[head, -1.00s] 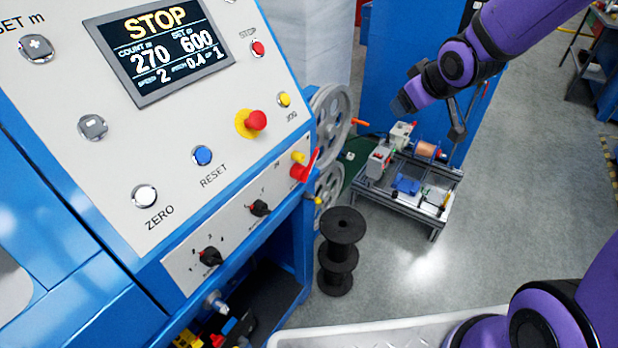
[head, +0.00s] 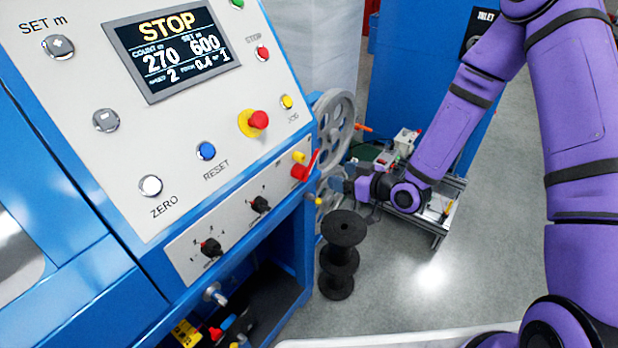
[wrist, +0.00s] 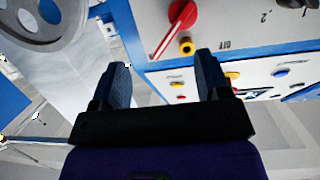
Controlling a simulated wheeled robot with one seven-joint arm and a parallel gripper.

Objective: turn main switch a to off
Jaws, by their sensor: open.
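The main switch, a red rotary handle (head: 303,172) with a yellow knob beside it, sits at the right end of the lower white panel. In the wrist view the red lever (wrist: 178,25) shows near the top, tilted, with the yellow-tipped knob (wrist: 186,46) just below it and an "OFF" label to the right. I cannot tell which position it points to. My gripper (wrist: 163,78) is open and empty, with its two dark fingers apart and short of the switch. In the head view my gripper (head: 358,186) is low, to the right of the switch.
The blue machine's sloped panel carries a STOP display (head: 173,50), a red emergency button (head: 257,120) and black selector knobs (head: 260,204). Grey pulley wheels (head: 335,128) stand near the switch. Black spools (head: 343,229) stand on the floor below. Open floor lies to the right.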

